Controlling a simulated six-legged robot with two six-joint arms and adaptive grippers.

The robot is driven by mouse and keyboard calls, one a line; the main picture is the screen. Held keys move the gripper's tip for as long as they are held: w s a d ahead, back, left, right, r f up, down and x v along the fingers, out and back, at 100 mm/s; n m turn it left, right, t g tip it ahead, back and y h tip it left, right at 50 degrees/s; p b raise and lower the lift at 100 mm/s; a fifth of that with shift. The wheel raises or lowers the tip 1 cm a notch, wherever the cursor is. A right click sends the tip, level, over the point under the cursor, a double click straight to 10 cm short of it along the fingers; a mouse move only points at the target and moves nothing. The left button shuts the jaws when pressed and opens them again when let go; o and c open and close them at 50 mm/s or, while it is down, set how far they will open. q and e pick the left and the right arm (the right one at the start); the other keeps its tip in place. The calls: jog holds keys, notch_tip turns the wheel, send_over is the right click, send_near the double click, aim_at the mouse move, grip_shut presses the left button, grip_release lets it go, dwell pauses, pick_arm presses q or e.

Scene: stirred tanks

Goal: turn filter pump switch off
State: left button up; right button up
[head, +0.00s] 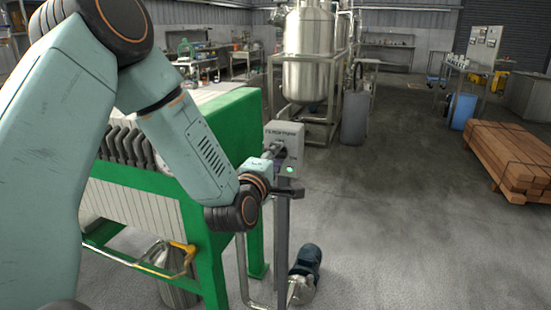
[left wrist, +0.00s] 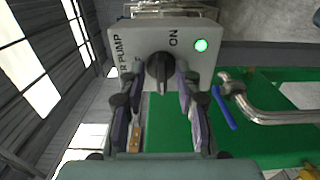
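The grey filter pump switch box (head: 284,132) stands on a post beside the green filter press in the head view. In the left wrist view, the box (left wrist: 205,66) faces me, turned sideways, with "PUMP" and "ON" readable. Its black knob (left wrist: 159,70) lies lengthwise up and down the picture, the ON mark near its upper end. A green lamp (left wrist: 201,45) is lit. My left gripper (left wrist: 157,88) is open, its two fingers on either side of the knob with gaps visible; contact cannot be told. In the head view, the left gripper (head: 276,153) is at the box front. My right gripper is out of view.
The green filter press (head: 208,240) stands left of the post. A pump motor (head: 306,262) sits on the floor beside it. A steel tank (head: 308,50) is behind. Stacked timber (head: 500,155) lies at right, with clear floor between.

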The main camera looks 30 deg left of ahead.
pick_arm(q)
jog(key=shift+w+a+f, duration=0.1)
jog(key=shift+a+f, duration=0.05)
grip_shut()
